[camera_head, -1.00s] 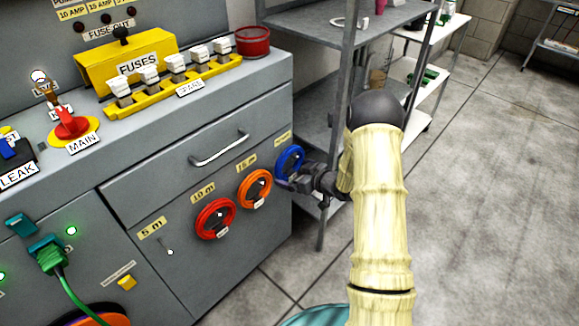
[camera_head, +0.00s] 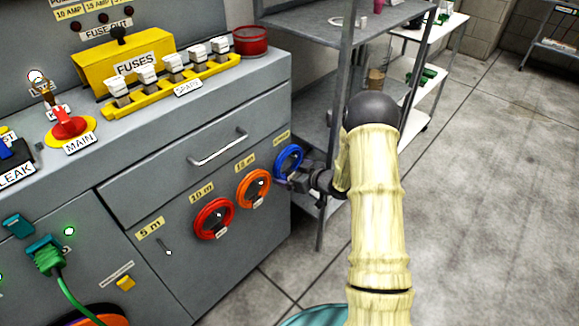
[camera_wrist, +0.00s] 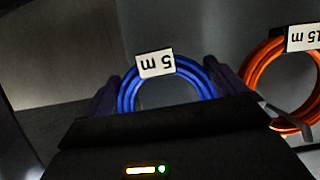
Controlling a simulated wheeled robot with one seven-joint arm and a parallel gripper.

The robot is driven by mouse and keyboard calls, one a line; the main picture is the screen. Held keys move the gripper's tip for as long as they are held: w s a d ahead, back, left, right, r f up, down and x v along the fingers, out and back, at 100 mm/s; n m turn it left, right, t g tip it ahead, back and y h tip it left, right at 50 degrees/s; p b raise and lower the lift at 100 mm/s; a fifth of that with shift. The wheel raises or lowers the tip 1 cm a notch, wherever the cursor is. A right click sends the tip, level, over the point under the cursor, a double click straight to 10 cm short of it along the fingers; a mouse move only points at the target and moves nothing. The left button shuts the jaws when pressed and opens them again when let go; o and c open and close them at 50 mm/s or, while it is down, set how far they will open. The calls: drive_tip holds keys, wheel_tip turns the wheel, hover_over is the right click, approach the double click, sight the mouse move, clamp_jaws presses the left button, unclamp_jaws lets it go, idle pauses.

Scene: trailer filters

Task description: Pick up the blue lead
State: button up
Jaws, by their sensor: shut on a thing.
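The blue lead (camera_head: 289,160) is a coiled ring at the right end of the cabinet front. In the wrist view the blue coil (camera_wrist: 126,92) carries a white tag reading "5 m". My gripper (camera_head: 291,179) reaches it from the right in the head view. In the wrist view my gripper (camera_wrist: 166,88) has one dark finger on each side of the coil and is shut on it. The lower part of the coil is hidden behind the gripper body. I cannot tell whether the coil is clear of its hook.
An orange lead (camera_head: 253,188) hangs just left of the blue one, with a red lead (camera_head: 213,219) further left. A grey metal shelf (camera_head: 322,123) stands close on the right. The floor (camera_head: 480,210) to the right is clear.

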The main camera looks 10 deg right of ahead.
drive_tip(key=shift+r, duration=0.1)
drive_tip(key=shift+s+d+r+p, duration=0.15)
drive_tip(key=shift+s+r+p, duration=0.05)
drive_tip(key=shift+r+p, duration=0.4)
wheel_tip(320, 180, up, 6)
drive_tip(key=p, duration=0.2)
drive_tip(key=shift+p, duration=0.35)
drive_tip(key=s+d+p, duration=0.1)
drive_tip(key=s+d, duration=0.2)
drive_tip(key=s, duration=0.2)
drive_tip(key=s+d+p, duration=0.1)
drive_tip(key=s+d, duration=0.3)
drive_tip(key=s, duration=0.1)
drive_tip(key=s+d+p, duration=0.1)
drive_tip(key=s+d, duration=0.3)
drive_tip(key=s, duration=0.2)
drive_tip(key=shift+d+f, duration=0.2)
drive_tip(key=shift+d, duration=0.05)
drive_tip(key=shift+c, duration=0.6)
drive_tip(key=shift+w, duration=0.1)
drive_tip(key=shift+w+a, duration=0.1)
